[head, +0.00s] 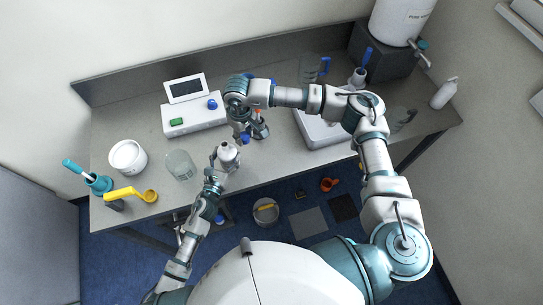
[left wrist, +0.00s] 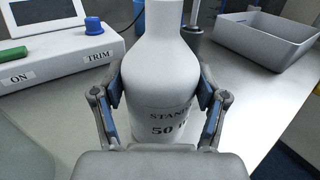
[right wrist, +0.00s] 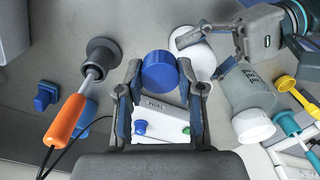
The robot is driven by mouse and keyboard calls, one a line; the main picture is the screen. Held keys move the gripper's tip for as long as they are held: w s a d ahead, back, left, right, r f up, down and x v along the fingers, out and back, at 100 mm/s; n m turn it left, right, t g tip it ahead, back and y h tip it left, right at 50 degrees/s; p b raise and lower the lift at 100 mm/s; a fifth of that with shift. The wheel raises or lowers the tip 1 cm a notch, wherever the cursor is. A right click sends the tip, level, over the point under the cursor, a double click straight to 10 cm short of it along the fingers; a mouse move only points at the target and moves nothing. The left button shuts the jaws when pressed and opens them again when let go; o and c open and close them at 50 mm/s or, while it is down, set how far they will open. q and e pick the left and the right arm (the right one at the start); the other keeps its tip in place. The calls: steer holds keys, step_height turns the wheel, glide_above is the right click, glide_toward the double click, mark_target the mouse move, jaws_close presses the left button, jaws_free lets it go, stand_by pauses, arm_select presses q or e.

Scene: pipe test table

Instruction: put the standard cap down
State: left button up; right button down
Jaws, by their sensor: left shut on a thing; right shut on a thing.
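The white standard bottle (head: 229,155) stands upright near the bench's front edge, and its label shows in the left wrist view (left wrist: 172,118). My left gripper (head: 219,161) is shut around its body. The bottle's neck shows no cap, though its top is cut off in the left wrist view. The blue standard cap (right wrist: 160,70) is between the fingertips of my right gripper (right wrist: 160,80), which is shut on it. In the head view the cap (head: 245,138) is beside the bottle, to its upper right, apart from it. Its height above the bench is hard to tell.
A meter (head: 195,112) with a blue knob stands behind. A probe with an orange handle (right wrist: 65,120) in a dark holder is close to my right gripper. A glass beaker (head: 180,165) and white tub (head: 128,157) stand left; a grey tray (head: 318,130) is right. Bench between shows some bare room.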

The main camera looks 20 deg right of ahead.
arm_select(q)
steer(key=shift+d, duration=0.4)
arm_select(e)
steer(key=s+d+f+m, duration=0.3)
steer(key=d+f, duration=0.2)
steer(key=d, duration=0.6)
arm_select(q)
steer(key=shift+a, duration=0.2)
arm_select(e)
glide_above(279, 161)
steer(key=f, duration=0.6)
steer(key=shift+w+a, duration=0.15)
steer(key=shift+a, duration=0.05)
arm_select(q)
steer(key=shift+a, duration=0.2)
arm_select(e)
steer(key=shift+a+f, duration=0.15)
steer(key=shift+f, duration=0.5)
step_height(279, 161, down, 2)
steer(key=shift+f, duration=0.25)
arm_select(q)
steer(key=shift+d, duration=0.1)
arm_select(e)
steer(key=shift+f, duration=0.2)
arm_select(q)
steer(key=shift+d, duration=0.2)
arm_select(e)
steer(key=shift+d, duration=0.2)
steer(key=shift+d+f, duration=0.1)
